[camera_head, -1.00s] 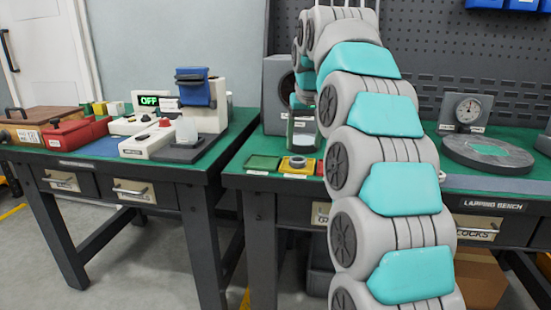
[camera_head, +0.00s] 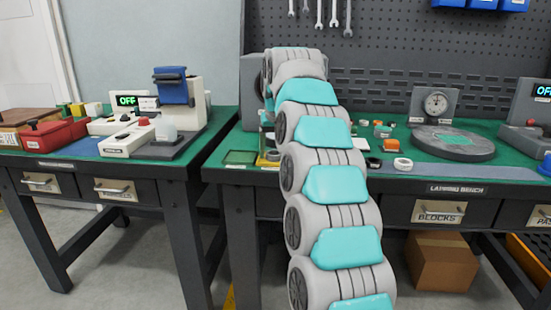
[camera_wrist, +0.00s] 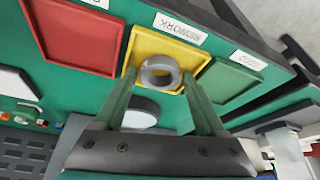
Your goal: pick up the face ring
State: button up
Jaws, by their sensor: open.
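A thick grey ring (camera_wrist: 160,72), which looks like the face ring, lies in the yellow tray (camera_wrist: 150,45) labelled REWORK. In the wrist view my gripper (camera_wrist: 159,78) is open, with one finger on each side of the ring's near part. I cannot tell how far the fingertips are above the tray. In the head view the ring (camera_head: 272,154) shows only partly beside my arm, and my gripper is mostly hidden there.
A red tray (camera_wrist: 75,36) and a green tray (camera_wrist: 232,80) flank the yellow one. A round pale disc (camera_wrist: 140,112) shows between my fingers. A white ring (camera_head: 403,163), small parts and a lapping plate (camera_head: 452,143) are on the bench to the right.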

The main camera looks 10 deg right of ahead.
aim_at(273, 151)
jog(key=c, duration=1.1)
jog(key=shift+c, duration=0.2)
jog(key=shift+r, duration=0.15)
jog(key=shift+r, duration=1.45)
jog(key=shift+r, duration=0.2)
